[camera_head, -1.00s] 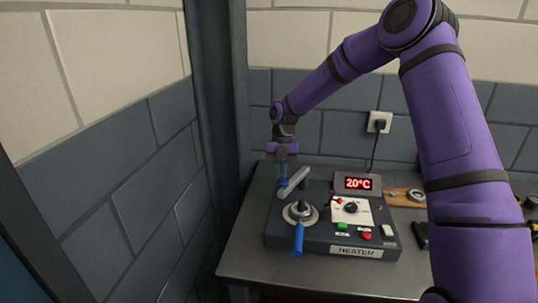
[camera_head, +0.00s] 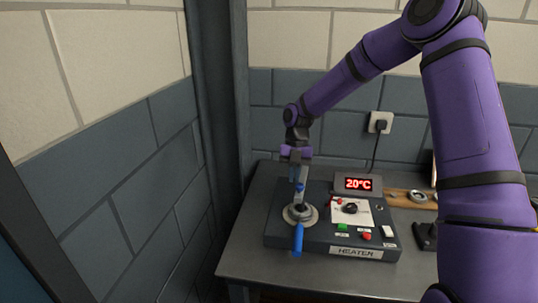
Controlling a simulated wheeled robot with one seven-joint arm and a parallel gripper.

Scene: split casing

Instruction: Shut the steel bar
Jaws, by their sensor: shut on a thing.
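The steel bar (camera_head: 303,184) sits above the left part of the dark heater box (camera_head: 280,226). It now lies almost lengthwise to my view, running away from the round steel fitting (camera_head: 300,214). A blue bit (camera_head: 299,188) shows by the bar's near end. A lever with a blue handle (camera_head: 298,240) comes out of the fitting toward the front. My gripper (camera_head: 297,174) points down over the back left of the box, shut on the steel bar at its blue bit. The fingertips are small and partly merge with the bar, so the exact grip is hard to see.
The box carries a red 20°C display (camera_head: 358,184), a black dial (camera_head: 350,208), a green button (camera_head: 342,227) and a red button (camera_head: 366,235). A wooden board (camera_head: 398,198) lies to the right. A dark post (camera_head: 224,110) stands left of the table (camera_head: 320,277).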

